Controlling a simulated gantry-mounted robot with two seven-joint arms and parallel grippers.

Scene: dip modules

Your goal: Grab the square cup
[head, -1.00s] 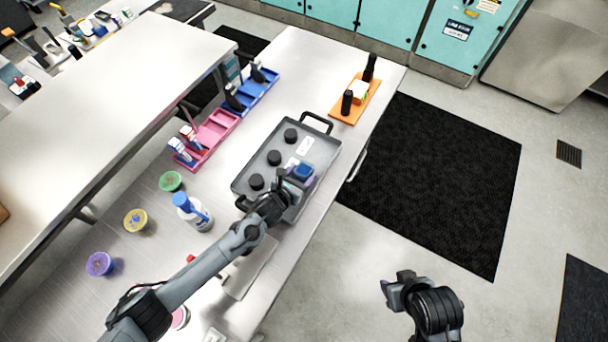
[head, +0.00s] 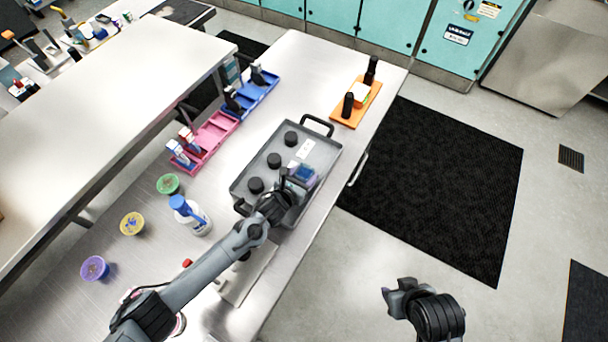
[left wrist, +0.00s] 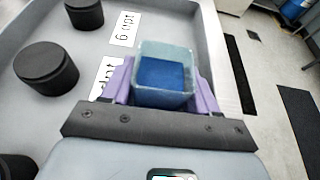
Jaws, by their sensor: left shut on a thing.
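The square cup (head: 304,174) is a clear, glassy container with blue contents, at the right side of the grey tray (head: 327,157). My left gripper (head: 296,181) is at the cup, with its arm reaching over the tray's near end. In the left wrist view, the cup (left wrist: 164,75) sits upright between the two purple fingers, and the left gripper (left wrist: 163,88) is shut on it. Whether the cup's base still touches the tray cannot be told. My right gripper (head: 394,298) hangs over the floor, away from the table; its finger gap is unclear.
Several black knobs or lids (head: 274,160) stand in the tray beside white labels (head: 305,148). A spray bottle (head: 190,215) and green, yellow and purple cups (head: 95,268) stand to the left. Pink (head: 208,140) and blue racks and an orange board (head: 345,112) lie farther back.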

